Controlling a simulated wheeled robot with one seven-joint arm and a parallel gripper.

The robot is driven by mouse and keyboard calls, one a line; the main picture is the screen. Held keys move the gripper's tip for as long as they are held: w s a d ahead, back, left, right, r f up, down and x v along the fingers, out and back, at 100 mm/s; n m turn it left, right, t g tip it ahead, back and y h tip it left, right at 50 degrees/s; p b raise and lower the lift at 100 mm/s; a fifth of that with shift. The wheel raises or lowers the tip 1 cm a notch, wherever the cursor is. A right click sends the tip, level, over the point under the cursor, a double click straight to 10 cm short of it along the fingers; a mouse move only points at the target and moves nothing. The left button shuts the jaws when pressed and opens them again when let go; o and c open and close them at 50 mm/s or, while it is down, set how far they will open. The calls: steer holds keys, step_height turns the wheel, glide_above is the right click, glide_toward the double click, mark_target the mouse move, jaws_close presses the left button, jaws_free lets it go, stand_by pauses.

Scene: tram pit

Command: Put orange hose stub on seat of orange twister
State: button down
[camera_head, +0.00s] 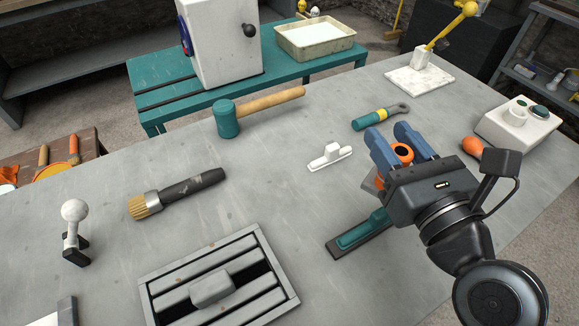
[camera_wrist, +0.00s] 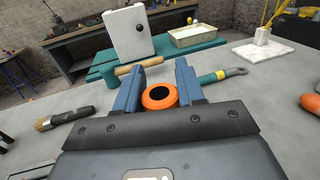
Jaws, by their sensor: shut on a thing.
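My gripper (camera_head: 389,134) is above the right part of the grey workbench, its two blue fingers shut on an orange ring-like piece, the orange hose stub (camera_head: 402,152). In the wrist view the hose stub (camera_wrist: 160,96) sits between the fingers, its dark round opening facing the camera. More orange shows under my gripper in the head view, mostly hidden; I cannot tell what it belongs to. A rounded orange part (camera_head: 472,146) lies on the bench just right of my gripper; it also shows at the wrist view's right edge (camera_wrist: 311,103). I cannot tell whether it is the orange twister.
A teal-handled tool (camera_head: 362,230) lies below my gripper. A teal-and-yellow handled tool (camera_head: 380,117), a small white piece (camera_head: 330,157), a mallet (camera_head: 228,120), a brush (camera_head: 180,193) and a slatted grate (camera_head: 218,285) lie around. A white button box (camera_head: 518,120) stands right. Bench centre is mostly clear.

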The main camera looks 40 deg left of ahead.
steer(key=shift+s+a+f+b, duration=0.15)
steer(key=shift+s+a+f, duration=0.05)
steer(key=shift+a+f, duration=1.55)
steer(key=shift+s+a+f+b, duration=0.2)
steer(key=shift+s+a+f, duration=0.05)
steer(key=shift+a+f, duration=1.5)
steer(key=shift+s+a+f+b, duration=0.15)
steer(key=shift+s+a+f, duration=0.05)
steer(key=shift+a+f, duration=1.55)
steer(key=c, duration=1.1)
jaws_free()
steer(key=shift+f, duration=0.15)
steer(key=shift+c, duration=0.2)
steer(key=o, duration=0.5)
steer(key=shift+c, duration=0.2)
